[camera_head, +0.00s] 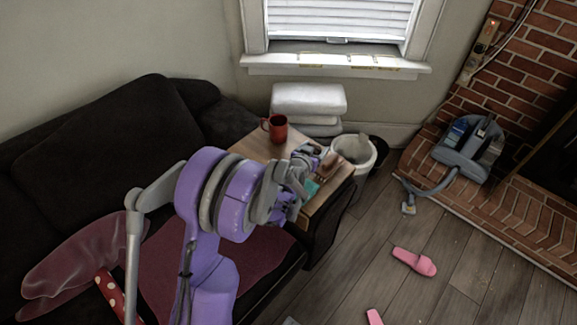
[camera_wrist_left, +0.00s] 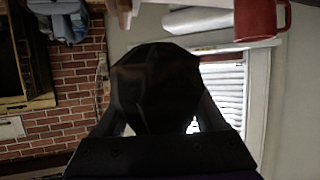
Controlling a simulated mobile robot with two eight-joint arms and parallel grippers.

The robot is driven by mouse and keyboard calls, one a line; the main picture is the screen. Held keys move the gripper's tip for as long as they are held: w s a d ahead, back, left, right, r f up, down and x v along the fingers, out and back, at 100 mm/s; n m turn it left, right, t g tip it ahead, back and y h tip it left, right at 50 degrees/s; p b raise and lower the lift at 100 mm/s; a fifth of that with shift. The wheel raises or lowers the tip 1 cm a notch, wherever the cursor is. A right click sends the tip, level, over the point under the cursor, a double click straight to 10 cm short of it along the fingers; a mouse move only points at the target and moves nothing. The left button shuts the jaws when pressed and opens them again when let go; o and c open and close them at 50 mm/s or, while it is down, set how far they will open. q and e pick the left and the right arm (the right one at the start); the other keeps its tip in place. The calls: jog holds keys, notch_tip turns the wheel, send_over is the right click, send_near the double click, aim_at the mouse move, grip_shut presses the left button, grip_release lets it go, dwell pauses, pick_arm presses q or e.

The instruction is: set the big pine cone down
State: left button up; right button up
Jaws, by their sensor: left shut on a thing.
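My left gripper (camera_head: 304,172) is over the small wooden side table (camera_head: 254,148) at the sofa's end. In the left wrist view a big dark, faceted object, which I take as the big pine cone (camera_wrist_left: 155,88), fills the space between the two fingers. The gripper is shut on it. In the head view the gripper and arm mostly hide the cone, and I cannot tell whether it touches the tabletop. My right gripper is not in view.
A red mug (camera_head: 275,128) stands on the table, left of the gripper; it also shows in the left wrist view (camera_wrist_left: 258,18). A teal item (camera_head: 312,188) lies near the table's front edge. A white bin (camera_head: 354,153) stands right of the table. Pink slippers (camera_head: 414,261) lie on the floor.

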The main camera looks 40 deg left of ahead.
pick_arm(q)
jog(key=w+a+f+y+b, duration=0.1)
jog(key=w+a+f+b, duration=0.1)
jog(key=a, duration=0.5)
jog(key=shift+n, duration=0.5)
jog(key=f, duration=0.3)
jog(key=f+b, duration=0.1)
jog(key=f, duration=0.2)
jog(key=f+b, duration=0.1)
jog(key=f, duration=0.3)
jog(key=shift+s+a, duration=0.1)
jog(key=shift+a, duration=0.15)
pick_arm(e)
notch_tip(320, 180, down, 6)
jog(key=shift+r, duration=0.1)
pick_arm(q)
jog(key=shift+f+b, duration=0.15)
jog(key=shift+b, duration=0.15)
jog(key=o, duration=1.3)
